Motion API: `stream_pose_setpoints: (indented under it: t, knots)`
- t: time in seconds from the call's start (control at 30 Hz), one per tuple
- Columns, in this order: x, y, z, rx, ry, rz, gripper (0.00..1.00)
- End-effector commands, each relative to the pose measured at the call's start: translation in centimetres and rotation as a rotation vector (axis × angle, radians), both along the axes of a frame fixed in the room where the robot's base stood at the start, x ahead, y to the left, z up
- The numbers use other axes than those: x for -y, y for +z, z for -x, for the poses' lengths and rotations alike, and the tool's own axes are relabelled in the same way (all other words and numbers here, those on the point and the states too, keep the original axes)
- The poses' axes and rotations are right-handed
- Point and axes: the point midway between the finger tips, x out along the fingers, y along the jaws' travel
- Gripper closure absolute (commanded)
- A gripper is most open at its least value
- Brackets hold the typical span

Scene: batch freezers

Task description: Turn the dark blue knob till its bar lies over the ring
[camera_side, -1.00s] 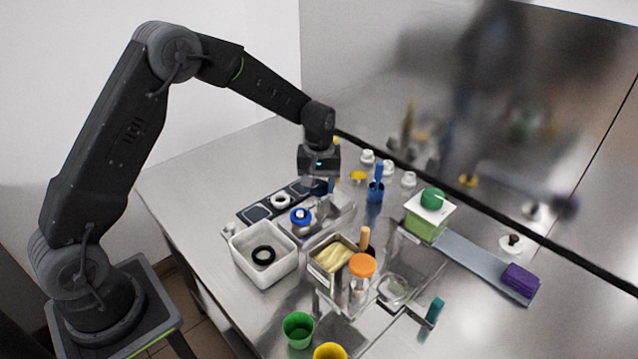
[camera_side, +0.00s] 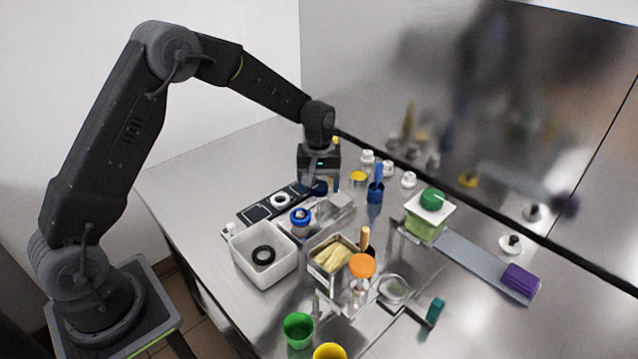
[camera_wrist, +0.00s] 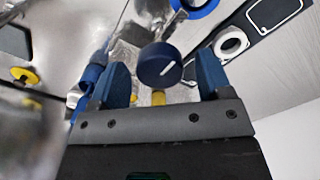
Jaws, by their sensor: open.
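The dark blue knob (camera_wrist: 150,58) is round, with a short white bar on its top that slants to the upper right in the wrist view. In the side view the knob (camera_side: 319,188) is at the far end of the dark panel, below my gripper. A white ring (camera_wrist: 218,46) lies on the panel, up and right of the knob and apart from it. It also shows in the side view (camera_side: 280,193). My gripper (camera_wrist: 163,76) is open, its blue fingers either side of the knob in the picture. I cannot tell whether they touch it.
A white bin (camera_side: 245,262) holding a black ring stands in front of the panel. A blue-and-white round part (camera_side: 301,216) and a clear block (camera_side: 340,203) are close by.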

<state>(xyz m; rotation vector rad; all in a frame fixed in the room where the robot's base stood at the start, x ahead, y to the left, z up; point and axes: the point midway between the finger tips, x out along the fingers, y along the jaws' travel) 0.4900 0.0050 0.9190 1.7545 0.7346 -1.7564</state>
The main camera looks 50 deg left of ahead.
Motion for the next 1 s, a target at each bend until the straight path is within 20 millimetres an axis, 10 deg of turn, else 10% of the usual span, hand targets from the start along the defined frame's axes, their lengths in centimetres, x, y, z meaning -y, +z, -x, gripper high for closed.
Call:
stream_pose_setpoints:
  t: [0.6, 1.0]
  knots:
    - [0.0, 11.7, -0.1, 0.005, 0.0, -0.001, 0.28]
    - [0.0, 13.5, 0.0, 0.001, 0.0, 0.0, 0.28]
